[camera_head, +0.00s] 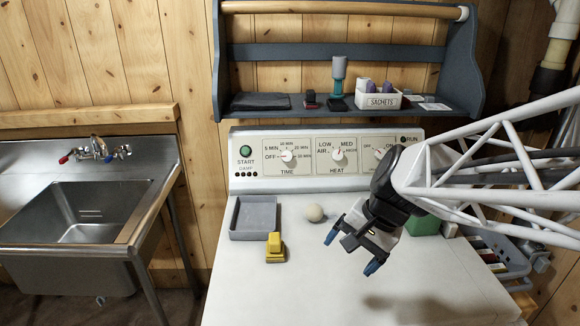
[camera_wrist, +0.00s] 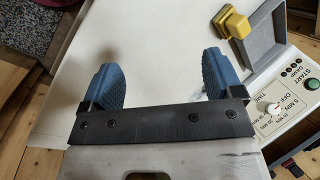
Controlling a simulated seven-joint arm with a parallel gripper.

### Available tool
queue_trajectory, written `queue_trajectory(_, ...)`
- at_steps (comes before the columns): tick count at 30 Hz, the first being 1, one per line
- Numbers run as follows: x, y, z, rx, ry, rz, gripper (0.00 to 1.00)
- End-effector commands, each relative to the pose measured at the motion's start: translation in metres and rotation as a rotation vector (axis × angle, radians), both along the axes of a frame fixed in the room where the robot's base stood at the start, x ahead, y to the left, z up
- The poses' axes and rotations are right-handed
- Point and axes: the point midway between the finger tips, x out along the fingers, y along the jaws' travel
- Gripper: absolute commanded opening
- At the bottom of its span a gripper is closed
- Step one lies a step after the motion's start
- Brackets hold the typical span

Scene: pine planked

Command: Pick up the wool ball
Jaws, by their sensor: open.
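The wool ball (camera_head: 314,213) is a small, round, off-white ball. It rests on the white top of the dryer-like machine, just right of a grey tray, in the head view. I cannot make it out in the wrist view. My gripper (camera_head: 352,250) has blue fingertips and hangs above the machine top, to the right of the ball and nearer the front. The fingers are apart with nothing between them. The wrist view also shows my gripper (camera_wrist: 160,67) with a wide empty gap over the bare white top.
A grey tray (camera_head: 253,233) lies left of the ball. A yellow object (camera_head: 275,247) stands by the tray's front corner. The control panel (camera_head: 320,155) rises behind. A green container (camera_head: 422,225) is partly hidden behind my gripper. The front of the white top is clear.

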Motion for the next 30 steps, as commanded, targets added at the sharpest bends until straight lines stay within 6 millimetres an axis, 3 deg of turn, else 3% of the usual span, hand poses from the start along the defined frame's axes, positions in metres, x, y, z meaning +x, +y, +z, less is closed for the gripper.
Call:
queue_trajectory(14, 0.111, 0.009, -0.033, 0.411, 0.266, -0.478, 0.86)
queue_trajectory(30, 0.237, -0.023, -0.086, 0.85, 0.551, -0.978, 0.86)
